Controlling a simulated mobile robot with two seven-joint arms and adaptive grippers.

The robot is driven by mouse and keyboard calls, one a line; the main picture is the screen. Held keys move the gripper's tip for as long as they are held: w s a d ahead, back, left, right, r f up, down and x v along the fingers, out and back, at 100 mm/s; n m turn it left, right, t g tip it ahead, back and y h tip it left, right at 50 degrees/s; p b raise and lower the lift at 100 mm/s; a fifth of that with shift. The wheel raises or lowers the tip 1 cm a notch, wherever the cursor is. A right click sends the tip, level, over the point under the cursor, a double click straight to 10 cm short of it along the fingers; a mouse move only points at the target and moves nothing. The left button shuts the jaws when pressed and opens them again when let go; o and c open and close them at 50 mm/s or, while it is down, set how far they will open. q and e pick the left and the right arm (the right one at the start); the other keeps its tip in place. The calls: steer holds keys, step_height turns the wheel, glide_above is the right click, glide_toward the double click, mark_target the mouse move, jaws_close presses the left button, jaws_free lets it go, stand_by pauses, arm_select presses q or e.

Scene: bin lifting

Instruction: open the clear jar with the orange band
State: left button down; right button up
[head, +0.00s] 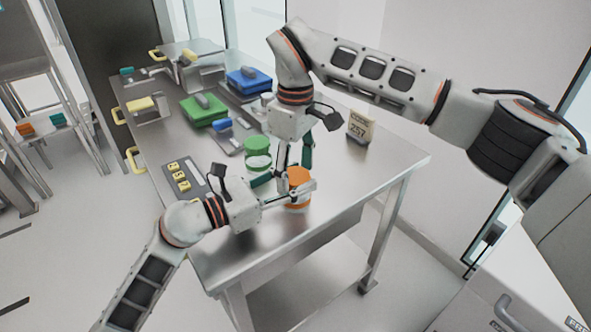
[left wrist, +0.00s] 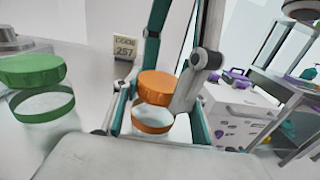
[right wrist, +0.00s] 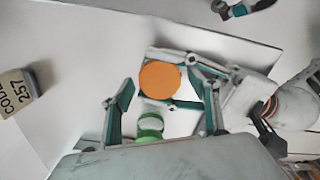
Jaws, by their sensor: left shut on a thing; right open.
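The clear jar with the orange band (left wrist: 152,127) stands on the table with its orange lid (left wrist: 157,88) on top. In the head view the lid (head: 298,174) is partly hidden by my grippers, and in the right wrist view the lid (right wrist: 160,80) shows from above. My left gripper (head: 300,191) is shut on the jar's body, one finger on each side, below the lid. My right gripper (head: 293,168) points down from above, open and empty. Its fingers are apart, close to the lid; I cannot tell whether they touch it.
A clear jar with a green lid (head: 257,145) and green band stands just behind. A "CODE 257" block (head: 361,127) stands to the right. A plate with yellow tiles (head: 181,177), a green box (head: 204,110) and a blue box (head: 249,80) are farther away.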

steer(key=shift+r, duration=2.25)
arm_select(q)
steer(key=c, duration=1.1)
jaws_free()
